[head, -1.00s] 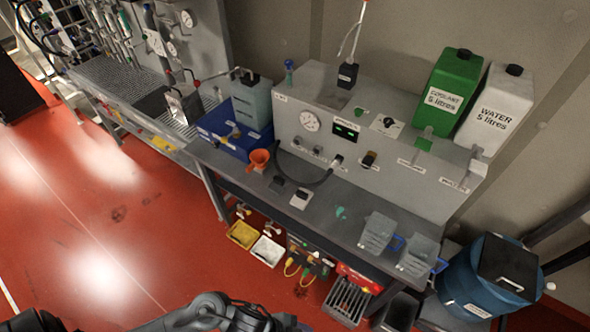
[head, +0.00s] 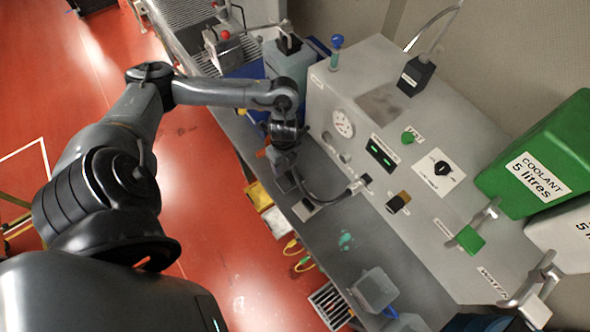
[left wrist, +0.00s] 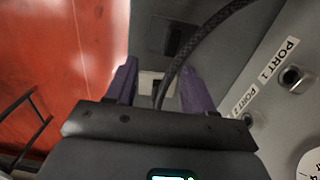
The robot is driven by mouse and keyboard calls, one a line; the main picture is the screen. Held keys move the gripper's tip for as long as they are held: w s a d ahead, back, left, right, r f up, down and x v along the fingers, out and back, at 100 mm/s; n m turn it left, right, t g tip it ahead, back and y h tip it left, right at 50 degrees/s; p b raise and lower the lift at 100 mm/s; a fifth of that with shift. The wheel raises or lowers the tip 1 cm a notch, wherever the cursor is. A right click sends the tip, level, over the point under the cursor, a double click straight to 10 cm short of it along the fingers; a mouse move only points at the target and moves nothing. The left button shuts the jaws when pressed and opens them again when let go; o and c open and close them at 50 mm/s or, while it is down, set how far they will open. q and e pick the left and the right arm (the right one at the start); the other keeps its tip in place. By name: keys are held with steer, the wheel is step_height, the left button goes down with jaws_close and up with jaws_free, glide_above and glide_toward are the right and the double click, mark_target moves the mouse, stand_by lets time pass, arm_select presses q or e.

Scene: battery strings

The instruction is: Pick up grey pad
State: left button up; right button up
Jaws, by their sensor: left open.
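A dark grey flat pad (head: 284,182) lies on the bench in front of the instrument panel, partly hidden by my left gripper (head: 287,164). In the left wrist view, a dark rectangular patch that looks like this pad (left wrist: 156,36) lies beyond the fingers. My left gripper (left wrist: 159,84) is open there, with two purple fingers apart and nothing held. A black hose (left wrist: 207,38) crosses the view between the fingers and the pad area. A small pale block (head: 306,209) lies nearer on the bench. My right gripper is not in view.
The panel (head: 340,95) with its gauge and ports stands close on the right. An orange funnel (head: 261,153) sits beside my gripper, mostly hidden. Red floor lies left of the bench.

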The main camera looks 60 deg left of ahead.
arm_select(q)
glide_above(289, 176)
steer(key=shift+s+d+f+b, duration=0.15)
steer(key=shift+f, duration=1)
steer(key=shift+s+d+f+b, duration=0.1)
steer(key=shift+d+f+b, duration=0.05)
steer(key=shift+f, duration=1)
steer(key=shift+w+a+f+p, duration=0.15)
steer(key=shift+f, duration=1.2)
steer(key=shift+w+a+f+p, duration=0.15)
steer(key=shift+f, duration=1.2)
jaws_close()
